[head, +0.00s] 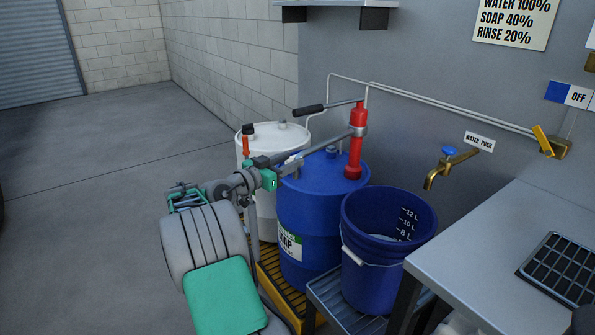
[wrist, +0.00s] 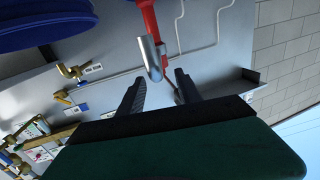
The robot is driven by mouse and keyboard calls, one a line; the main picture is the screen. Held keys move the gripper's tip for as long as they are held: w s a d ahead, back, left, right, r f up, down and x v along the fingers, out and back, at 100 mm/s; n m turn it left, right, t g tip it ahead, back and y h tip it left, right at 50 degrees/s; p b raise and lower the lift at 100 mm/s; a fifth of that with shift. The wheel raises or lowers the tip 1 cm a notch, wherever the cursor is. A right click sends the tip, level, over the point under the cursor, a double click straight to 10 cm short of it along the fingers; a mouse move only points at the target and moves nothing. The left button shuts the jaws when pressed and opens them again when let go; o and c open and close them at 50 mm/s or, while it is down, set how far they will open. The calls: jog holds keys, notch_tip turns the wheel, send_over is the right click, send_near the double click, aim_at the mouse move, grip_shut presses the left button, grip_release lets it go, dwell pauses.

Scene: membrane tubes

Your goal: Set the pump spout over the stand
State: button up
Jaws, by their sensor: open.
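The red hand pump (head: 354,145) stands upright on the blue soap drum (head: 315,215). Its grey metal spout (head: 330,142) reaches left and down from the pump towards my gripper (head: 288,165). In the wrist view the silver spout (wrist: 148,57) has its open end in front of the gap between the fingers of my gripper (wrist: 159,77). The fingers are apart; I cannot tell whether either touches the spout. The grey stand (head: 325,297) is right of the drum, with a blue bucket (head: 360,250) on it.
The pump's black-gripped lever (head: 308,109) juts left above the spout. A white drum (head: 243,150) stands behind the blue one, on a yellow pallet (head: 272,281). A brass tap (head: 438,172) and grey table (head: 475,255) are at right. The floor at left is clear.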

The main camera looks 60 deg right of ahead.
aim_at(304, 154)
jog(key=x, duration=0.8)
jog(key=shift+s+d+r, duration=0.2)
jog(key=shift+s, duration=0.15)
jog(key=shift+c, duration=0.2)
grip_shut()
dwell(0.7)
